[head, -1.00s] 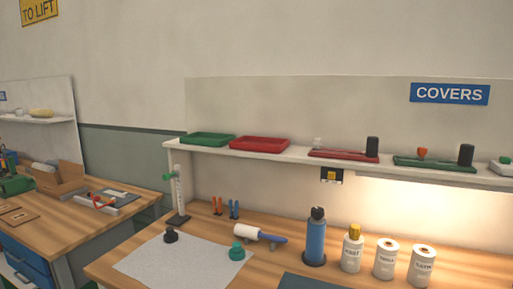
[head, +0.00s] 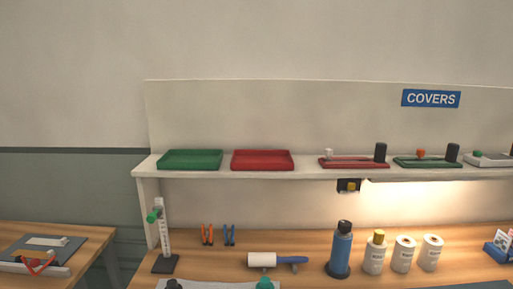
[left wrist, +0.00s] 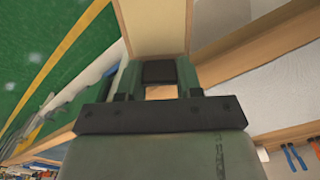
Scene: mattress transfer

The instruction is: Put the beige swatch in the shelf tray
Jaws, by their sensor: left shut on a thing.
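My left gripper (left wrist: 158,72) shows in the left wrist view, shut on the beige swatch (left wrist: 156,25), a flat pale beige piece that stretches away from the fingers to the top edge. Neither gripper shows in the head view. On the shelf (head: 218,178) in the head view, a green tray (head: 190,160) sits at the left end and a red tray (head: 262,160) beside it. Both look empty. My right gripper is in no view.
The workbench (head: 205,262) below the shelf holds a stand (head: 163,240), a roller (head: 266,260), a blue bottle (head: 341,250) and several white cans (head: 403,255). Red and green devices (head: 353,161) fill the shelf's right part. A second bench (head: 100,240) stands at the left.

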